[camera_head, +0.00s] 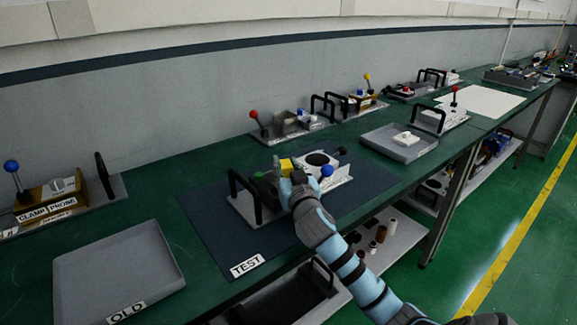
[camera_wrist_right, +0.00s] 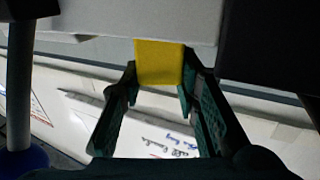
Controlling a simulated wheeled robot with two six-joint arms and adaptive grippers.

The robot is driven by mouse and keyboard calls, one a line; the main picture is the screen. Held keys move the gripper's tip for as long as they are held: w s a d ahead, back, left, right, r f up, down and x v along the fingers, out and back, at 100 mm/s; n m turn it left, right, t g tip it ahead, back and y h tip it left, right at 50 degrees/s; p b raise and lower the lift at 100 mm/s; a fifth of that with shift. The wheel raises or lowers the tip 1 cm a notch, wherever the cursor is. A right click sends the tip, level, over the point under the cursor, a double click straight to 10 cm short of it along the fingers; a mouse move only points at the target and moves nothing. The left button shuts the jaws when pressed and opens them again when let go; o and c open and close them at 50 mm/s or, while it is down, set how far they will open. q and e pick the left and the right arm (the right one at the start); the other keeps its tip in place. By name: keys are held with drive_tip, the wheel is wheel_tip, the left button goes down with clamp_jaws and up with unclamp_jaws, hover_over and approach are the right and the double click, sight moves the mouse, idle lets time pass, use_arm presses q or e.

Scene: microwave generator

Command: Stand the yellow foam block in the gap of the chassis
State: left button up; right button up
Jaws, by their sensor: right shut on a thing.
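The chassis (camera_head: 335,179) is a pale unit with a round dark opening, on the dark blue TEST mat, with a black handle at its left. My right gripper (camera_head: 283,176) is over the chassis's left part. The yellow foam block (camera_head: 286,164) shows at the fingertips. In the right wrist view the fingers (camera_wrist_right: 158,88) are shut on the lower part of the yellow block (camera_wrist_right: 159,60), whose upper edge meets a pale surface. Whether the block is in the gap or above it, I cannot tell. The gap is hidden. My left gripper is not in view.
A blue knob (camera_head: 327,170) and a black knob (camera_head: 341,150) stand close to my right gripper. A grey OLD tray (camera_head: 75,268) is at front left. Another grey tray (camera_head: 375,140) with a white part is at right. Clamp fixtures line the back of the green bench.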

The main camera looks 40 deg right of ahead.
drive_tip(key=shift+f, duration=0.35)
drive_tip(key=o, duration=0.7)
drive_tip(key=shift+o, duration=0.2)
drive_tip(key=shift+r, duration=0.2)
drive_tip(key=shift+r+p, duration=0.35)
drive_tip(key=shift+r, duration=0.1)
drive_tip(key=v, duration=1.2)
drive_tip(key=shift+p, duration=0.35)
